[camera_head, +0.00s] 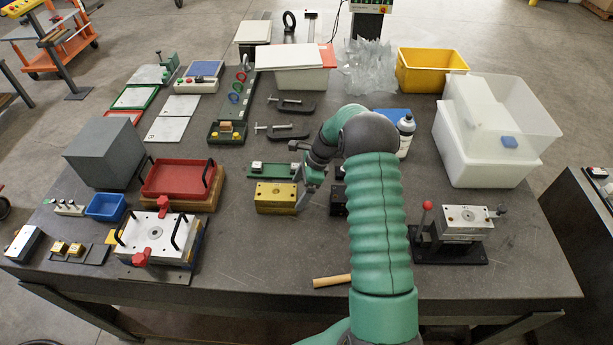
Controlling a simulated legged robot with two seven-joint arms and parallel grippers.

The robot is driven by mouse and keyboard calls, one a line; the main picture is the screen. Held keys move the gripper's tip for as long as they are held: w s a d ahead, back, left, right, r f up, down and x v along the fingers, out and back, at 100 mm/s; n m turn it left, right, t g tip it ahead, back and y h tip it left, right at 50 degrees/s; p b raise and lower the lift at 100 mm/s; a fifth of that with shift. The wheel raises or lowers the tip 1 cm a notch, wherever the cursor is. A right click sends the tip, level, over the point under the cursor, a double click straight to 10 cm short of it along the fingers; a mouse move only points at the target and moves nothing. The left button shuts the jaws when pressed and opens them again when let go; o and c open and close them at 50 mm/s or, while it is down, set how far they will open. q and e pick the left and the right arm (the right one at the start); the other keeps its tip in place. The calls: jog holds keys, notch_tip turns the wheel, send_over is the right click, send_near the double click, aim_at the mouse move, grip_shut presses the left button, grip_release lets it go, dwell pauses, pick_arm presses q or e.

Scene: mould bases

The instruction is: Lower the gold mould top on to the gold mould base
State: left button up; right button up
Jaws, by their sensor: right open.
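A gold block (276,190) with small dark holes or pins on its upper face sits near the middle of the table. It is the only large gold mould part I can see. I cannot tell whether it is the base alone or the top and base together. My right gripper (305,195) is at the right end of this block, pointing down, and is open. I cannot tell whether its fingers touch the block. My right arm hides the table to the right of it. My left gripper is not in view.
A green plate (262,171) with a silver block lies just behind the gold block. A dark block (338,201) stands to the right, partly behind my arm. A red tray (176,178) is on the left.

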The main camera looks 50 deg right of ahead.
jog(key=b+v, duration=0.2)
jog(key=v, duration=1.4)
jog(key=s+a+f+n+g+h+b, duration=0.1)
jog(key=a+f+n, duration=0.2)
jog(key=a+n, duration=0.55)
jog(key=s+a+f+n+h, duration=0.1)
jog(key=a+f+n, duration=0.3)
jog(key=a, duration=0.7)
jog(key=s+a+f+n+h+b, duration=0.1)
jog(key=s+a+f+n, duration=0.2)
jog(key=s+a+n, duration=0.6)
jog(key=a+n, duration=0.3)
jog(key=n, duration=0.1)
jog(key=shift+s+n+t, duration=0.2)
jog(key=shift+n+t, duration=0.15)
jog(key=shift+t, duration=0.05)
jog(key=shift+a+r, duration=0.1)
jog(key=shift+a, duration=0.3)
